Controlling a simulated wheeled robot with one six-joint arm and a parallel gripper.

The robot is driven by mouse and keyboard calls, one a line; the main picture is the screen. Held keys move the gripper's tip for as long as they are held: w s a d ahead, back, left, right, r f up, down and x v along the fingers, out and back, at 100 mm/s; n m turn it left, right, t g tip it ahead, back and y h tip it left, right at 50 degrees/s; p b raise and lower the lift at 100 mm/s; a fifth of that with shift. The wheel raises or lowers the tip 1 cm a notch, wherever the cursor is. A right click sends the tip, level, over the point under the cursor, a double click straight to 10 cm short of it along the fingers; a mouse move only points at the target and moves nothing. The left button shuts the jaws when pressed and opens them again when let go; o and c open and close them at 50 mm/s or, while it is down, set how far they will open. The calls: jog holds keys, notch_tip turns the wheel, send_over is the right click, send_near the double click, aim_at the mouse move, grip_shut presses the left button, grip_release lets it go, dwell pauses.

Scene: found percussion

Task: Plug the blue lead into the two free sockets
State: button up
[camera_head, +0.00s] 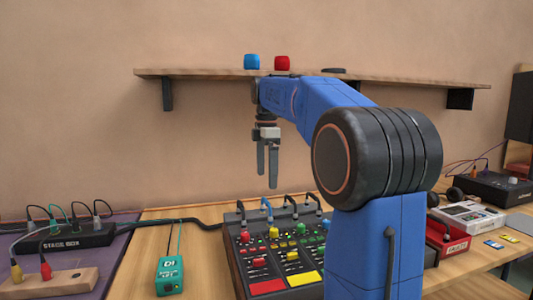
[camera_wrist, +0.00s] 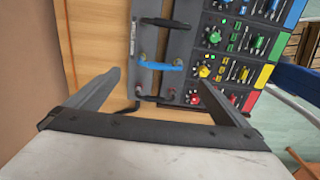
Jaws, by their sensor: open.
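My gripper (camera_head: 267,178) is open and empty, pointing down above the back edge of the mixer (camera_head: 243,272). In the wrist view my gripper (camera_wrist: 158,79) has its two fingers spread wide. The blue lead (camera_wrist: 160,66) shows between and just beyond the fingertips, bridging a dark strip (camera_wrist: 143,30) and the mixer's back part. In the head view the blue lead (camera_head: 267,206) stands as a short loop among black leads at the mixer's back, below the fingers and apart from them. Its plug ends are too small to tell whether they are seated. I cannot make out which sockets are free.
Black leads (camera_wrist: 158,99) loop close to the blue one. A stage box (camera_head: 66,242) with several leads, a wooden block (camera_head: 50,281) and a green DI box (camera_head: 170,276) stand left. A shelf (camera_head: 205,72) with blue and red cups hangs behind.

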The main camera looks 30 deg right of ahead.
notch_tip(320, 180, up, 7)
jog(key=shift+f, duration=0.15)
dwell(0.7)
